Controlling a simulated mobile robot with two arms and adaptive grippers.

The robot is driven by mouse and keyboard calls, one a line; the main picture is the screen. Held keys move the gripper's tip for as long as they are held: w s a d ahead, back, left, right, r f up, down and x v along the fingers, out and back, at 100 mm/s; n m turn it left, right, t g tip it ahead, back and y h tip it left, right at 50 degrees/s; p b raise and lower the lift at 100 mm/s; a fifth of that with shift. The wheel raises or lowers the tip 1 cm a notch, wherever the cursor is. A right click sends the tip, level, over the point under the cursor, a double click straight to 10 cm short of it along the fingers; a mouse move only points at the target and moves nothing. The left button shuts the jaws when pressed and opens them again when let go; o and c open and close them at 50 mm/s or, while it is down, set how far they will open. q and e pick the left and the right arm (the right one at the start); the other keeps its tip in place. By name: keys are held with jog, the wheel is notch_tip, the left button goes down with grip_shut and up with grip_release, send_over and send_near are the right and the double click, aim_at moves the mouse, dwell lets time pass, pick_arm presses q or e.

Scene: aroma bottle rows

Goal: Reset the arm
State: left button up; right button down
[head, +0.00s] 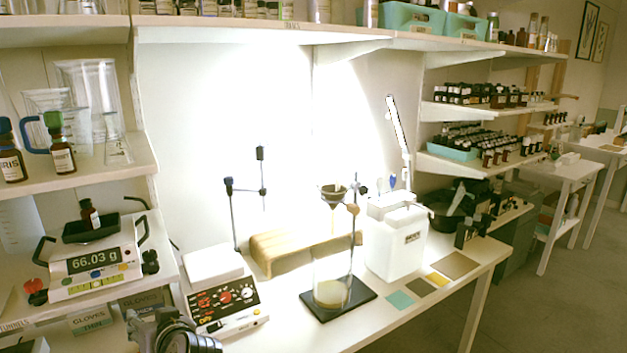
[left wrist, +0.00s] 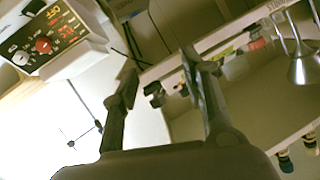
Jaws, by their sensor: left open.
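A small brown bottle (head: 90,214) stands on the black pan of the scale (head: 100,265), whose display reads 66.03 g. The scale is left of and above my left gripper, apart from it. My right gripper is not in view.
A glass cylinder on a black stand base (head: 338,302), a wooden block (head: 290,252) and a white container (head: 396,240) stand on the table. Brown bottles (head: 62,157) and glass beakers fill the upper left shelf. Bottle rows (head: 480,140) line the right shelves. Floor at right is clear.

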pick_arm(q)
jog(key=s+d+f+m+g+h, duration=0.35)
jog(key=s+f+h, duration=0.25)
jog(key=s+f, duration=0.9)
jog(key=s+d+f+m+g+h, duration=0.1)
jog(key=s+d+f+m+h, duration=0.2)
jog(key=s, duration=0.5)
jog(key=s+d+f+m+g+h, duration=0.1)
jog(key=s+d+f+g, duration=0.15)
jog(key=s+d, duration=0.45)
notch_tip(320, 180, down, 26)
jog(key=s+a, duration=0.2)
jog(key=s+a+f+g, duration=0.1)
jog(key=s+a+f, duration=0.2)
jog(key=s+f, duration=1.4)
jog(key=shift+s+g, duration=0.25)
jog(key=shift+g, duration=0.05)
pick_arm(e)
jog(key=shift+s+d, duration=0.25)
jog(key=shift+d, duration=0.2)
pick_arm(q)
jog(key=shift+r+m, duration=0.1)
jog(key=shift+m, duration=0.15)
